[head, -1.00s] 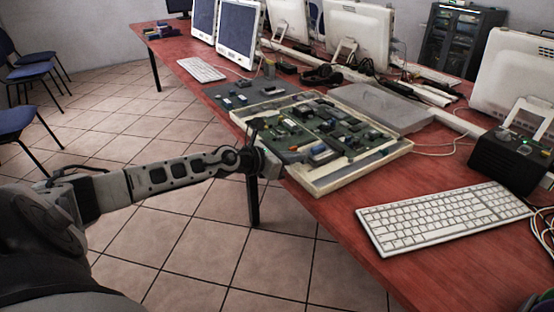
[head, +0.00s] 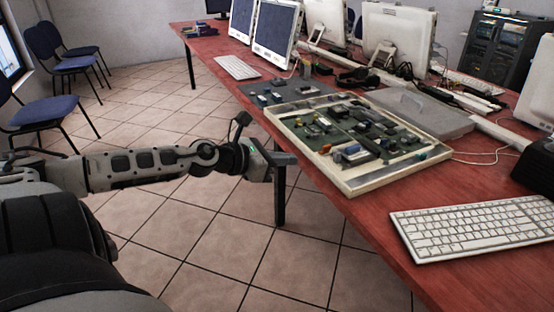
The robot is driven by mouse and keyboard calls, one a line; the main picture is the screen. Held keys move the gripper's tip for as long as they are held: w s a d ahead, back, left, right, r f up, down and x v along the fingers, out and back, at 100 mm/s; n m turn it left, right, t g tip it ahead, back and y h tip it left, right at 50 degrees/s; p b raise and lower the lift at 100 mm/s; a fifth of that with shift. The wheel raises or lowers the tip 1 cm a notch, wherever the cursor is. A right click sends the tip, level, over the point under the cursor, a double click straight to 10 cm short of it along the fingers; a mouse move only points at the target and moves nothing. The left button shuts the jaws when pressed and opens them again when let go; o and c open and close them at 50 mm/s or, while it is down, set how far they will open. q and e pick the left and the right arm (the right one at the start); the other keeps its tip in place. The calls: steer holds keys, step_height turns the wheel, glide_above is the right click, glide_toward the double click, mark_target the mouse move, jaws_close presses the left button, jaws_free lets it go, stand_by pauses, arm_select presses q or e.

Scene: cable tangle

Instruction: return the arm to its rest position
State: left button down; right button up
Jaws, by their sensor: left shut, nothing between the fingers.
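My left arm comes in from the left, stretched out over the tiled floor. Its gripper (head: 284,159) is shut and empty, just off the near edge of the red table (head: 365,230). It is left of the cream tray (head: 345,184) of circuit boards and looks apart from it. My right gripper is not in the head view.
A white keyboard (head: 478,228) lies on the table at the right. A grey flat case (head: 420,112) lies behind the tray. Monitors (head: 276,30) stand along the table's back. Blue chairs (head: 50,112) stand at the far left. The floor (head: 190,235) under my arm is clear.

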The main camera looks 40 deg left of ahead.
arm_select(q)
steer(key=s+d+f+n+y+p, duration=0.25)
steer(key=s+d+f+n, duration=0.2)
steer(key=n, duration=0.65)
steer(key=s+d+f+n+y+p, duration=0.1)
steer(key=s+d+f+n+p, duration=0.35)
steer(key=n, duration=0.65)
steer(key=s+d+n+g+h, duration=0.1)
steer(key=s+d+n, duration=0.3)
steer(key=d+n, duration=0.4)
steer(key=s+d+n+g+h+p, duration=0.1)
steer(key=s+d+n, duration=0.3)
steer(key=d+n, duration=0.4)
steer(key=shift+s+d+f+g, duration=0.3)
steer(key=shift+d+g, duration=0.1)
steer(key=shift+d, duration=0.1)
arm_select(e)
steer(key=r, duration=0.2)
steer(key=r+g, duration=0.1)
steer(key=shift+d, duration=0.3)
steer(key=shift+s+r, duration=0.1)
